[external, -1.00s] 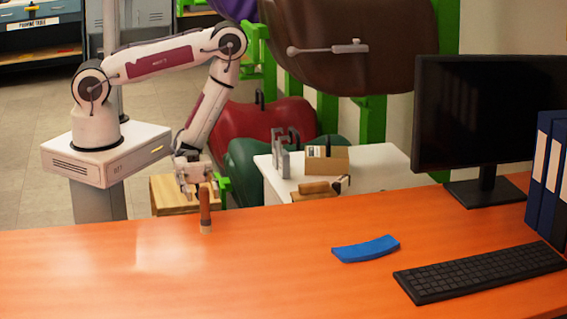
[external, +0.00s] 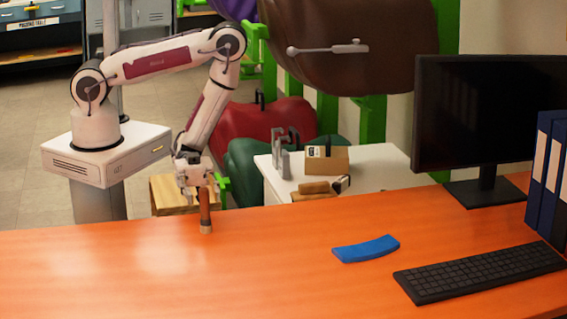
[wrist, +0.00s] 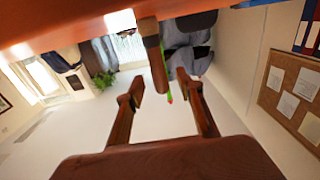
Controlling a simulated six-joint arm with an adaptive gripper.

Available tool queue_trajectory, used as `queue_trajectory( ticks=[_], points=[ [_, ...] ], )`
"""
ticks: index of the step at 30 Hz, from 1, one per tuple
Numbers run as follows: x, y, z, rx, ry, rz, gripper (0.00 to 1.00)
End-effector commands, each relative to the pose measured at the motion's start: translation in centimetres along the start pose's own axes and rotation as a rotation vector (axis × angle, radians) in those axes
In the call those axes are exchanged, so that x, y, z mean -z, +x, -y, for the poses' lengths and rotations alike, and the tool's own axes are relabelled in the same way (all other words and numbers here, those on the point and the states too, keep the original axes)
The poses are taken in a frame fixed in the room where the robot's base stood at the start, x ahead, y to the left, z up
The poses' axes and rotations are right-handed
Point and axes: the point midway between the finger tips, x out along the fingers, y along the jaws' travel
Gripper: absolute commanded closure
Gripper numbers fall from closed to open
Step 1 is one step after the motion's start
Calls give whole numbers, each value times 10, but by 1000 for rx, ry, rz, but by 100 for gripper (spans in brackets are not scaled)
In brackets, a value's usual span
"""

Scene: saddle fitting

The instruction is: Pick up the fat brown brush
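The fat brown brush (external: 205,212) stands upright on the orange table near its far edge, handle up and pale end down. My gripper (external: 194,188) is at the upper part of the handle, and in the external view its fingers partly overlap it. In the wrist view, which looks inverted, the brush (wrist: 153,50) hangs from the table surface at the top. Its handle end reaches between the two spread brown fingertips of my gripper (wrist: 164,88). A gap shows on each side, so the gripper is open and not closed on the brush.
A blue curved piece (external: 366,249), a keyboard (external: 480,272), a monitor (external: 489,120) and blue binders (external: 548,175) are on the table to the right. A white side table (external: 380,160) with tools is behind. The table around the brush is clear.

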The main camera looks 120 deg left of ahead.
Motion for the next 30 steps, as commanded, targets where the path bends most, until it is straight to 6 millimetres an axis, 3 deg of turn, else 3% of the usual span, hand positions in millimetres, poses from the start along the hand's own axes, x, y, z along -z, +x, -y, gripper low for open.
queue_trajectory(
  ticks=[13, 30],
  points=[
    [4, 31, -1, -2, 0, 0, 63],
    [3, 36, -1, 0, 1, 0, 63]
  ],
)
